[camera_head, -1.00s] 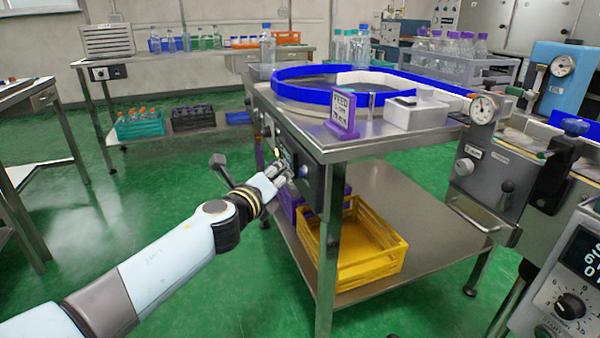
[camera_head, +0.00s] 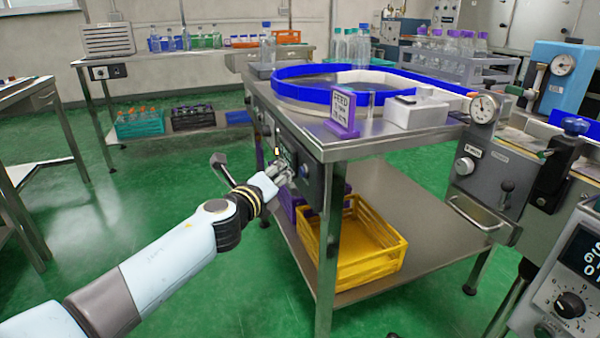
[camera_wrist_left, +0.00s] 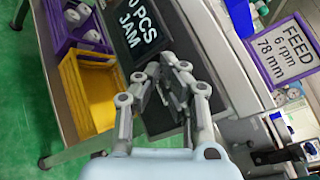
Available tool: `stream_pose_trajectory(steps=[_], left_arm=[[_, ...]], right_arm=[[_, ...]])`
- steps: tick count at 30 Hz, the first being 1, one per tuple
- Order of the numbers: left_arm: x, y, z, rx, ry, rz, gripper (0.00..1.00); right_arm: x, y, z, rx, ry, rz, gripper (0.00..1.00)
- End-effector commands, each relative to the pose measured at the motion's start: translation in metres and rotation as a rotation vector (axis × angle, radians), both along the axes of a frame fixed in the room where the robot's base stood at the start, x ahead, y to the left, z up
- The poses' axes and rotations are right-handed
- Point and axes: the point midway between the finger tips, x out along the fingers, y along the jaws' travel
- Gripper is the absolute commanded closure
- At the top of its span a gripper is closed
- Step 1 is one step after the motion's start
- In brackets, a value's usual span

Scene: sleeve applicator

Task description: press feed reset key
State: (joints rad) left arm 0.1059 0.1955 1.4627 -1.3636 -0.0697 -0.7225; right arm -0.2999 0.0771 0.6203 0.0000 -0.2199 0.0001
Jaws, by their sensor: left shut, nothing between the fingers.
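The feed table's control panel (camera_head: 309,178) is a dark box on the left side of the steel table. In the left wrist view its display (camera_wrist_left: 142,38) reads "0 PCS JAM". My left gripper (camera_head: 284,172) is shut and empty, right at the panel face. In the left wrist view its closed fingertips (camera_wrist_left: 178,72) lie over the dark panel below the display. They hide the part of the panel behind them, and I cannot tell whether they touch it. No reset key is clearly readable. My right gripper is not in view.
A purple sign (camera_head: 342,113) reading "FEED" stands on the table (camera_head: 375,142) beside a blue-rimmed round feeder (camera_head: 300,92). A yellow crate (camera_head: 365,250) sits on the lower shelf. A grey machine with a gauge (camera_head: 484,108) stands at the right. Green floor at left is free.

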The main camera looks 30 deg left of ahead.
Motion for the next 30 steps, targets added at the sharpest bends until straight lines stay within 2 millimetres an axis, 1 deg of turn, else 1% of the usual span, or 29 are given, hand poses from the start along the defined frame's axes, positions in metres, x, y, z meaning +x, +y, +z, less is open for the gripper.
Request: stream_pose_trajectory(steps=[12, 21, 30], left_arm=[[0.0002, -0.0001, 0.0000, 0.000, 0.000, 0.000, 1.00], [0.0063, -0.0056, 0.0003, -0.001, 0.000, 0.000, 1.00], [0.0064, -0.0056, 0.0003, 0.000, 0.000, 0.000, 1.00]], right_arm=[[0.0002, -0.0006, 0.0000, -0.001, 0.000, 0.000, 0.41], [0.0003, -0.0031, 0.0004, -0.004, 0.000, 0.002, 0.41], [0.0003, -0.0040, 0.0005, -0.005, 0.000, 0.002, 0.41]])
